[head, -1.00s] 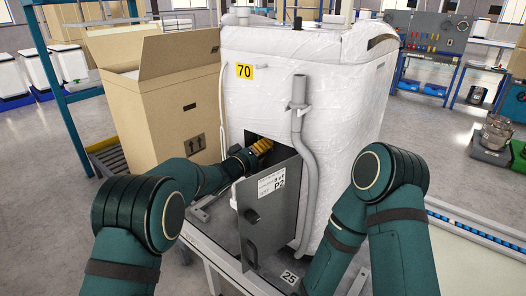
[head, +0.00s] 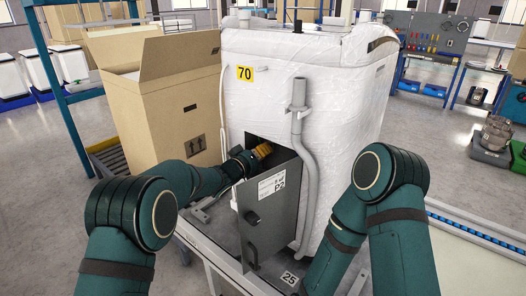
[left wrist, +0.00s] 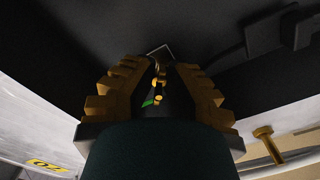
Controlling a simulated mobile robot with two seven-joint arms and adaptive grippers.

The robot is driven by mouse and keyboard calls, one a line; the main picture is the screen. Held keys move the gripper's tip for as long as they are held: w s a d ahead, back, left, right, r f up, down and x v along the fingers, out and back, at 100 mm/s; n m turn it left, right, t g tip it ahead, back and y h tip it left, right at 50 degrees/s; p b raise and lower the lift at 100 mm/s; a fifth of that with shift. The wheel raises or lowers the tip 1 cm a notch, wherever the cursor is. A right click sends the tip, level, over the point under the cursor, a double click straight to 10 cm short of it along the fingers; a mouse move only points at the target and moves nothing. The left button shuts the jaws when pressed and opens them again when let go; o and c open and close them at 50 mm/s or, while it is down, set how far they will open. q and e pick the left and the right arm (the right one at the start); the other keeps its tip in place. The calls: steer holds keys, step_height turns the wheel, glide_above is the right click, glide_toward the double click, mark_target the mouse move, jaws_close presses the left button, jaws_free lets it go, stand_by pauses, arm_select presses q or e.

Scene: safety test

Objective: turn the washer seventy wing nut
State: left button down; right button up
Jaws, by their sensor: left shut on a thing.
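The washer (head: 300,90) is a white, plastic-wrapped machine with a yellow label 70 (head: 245,73). Low on its front is a dark opening, with a grey panel marked P2 (head: 270,215) standing open before it. My left gripper (head: 264,149), with yellow fingers, reaches into this opening. In the left wrist view its two fingers (left wrist: 158,90) are closed around a small yellow piece, the wing nut (left wrist: 158,82), mostly in shadow. The head view hides the wing nut. My right arm shows at the right, but its gripper is out of view.
A large open cardboard box (head: 165,105) stands close left of the washer. A grey drain hose (head: 299,125) runs down the washer's front beside the opening. The open panel stands close to my left gripper. A yellow peg (left wrist: 263,134) shows in the left wrist view.

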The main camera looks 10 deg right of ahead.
arm_select(q)
steer(key=m, duration=0.4)
steer(key=shift+w+m, duration=0.1)
steer(key=shift+m, duration=0.3)
stand_by(0.4)
steer(key=c, duration=1.1)
jaws_free()
steer(key=shift+c, duration=0.2)
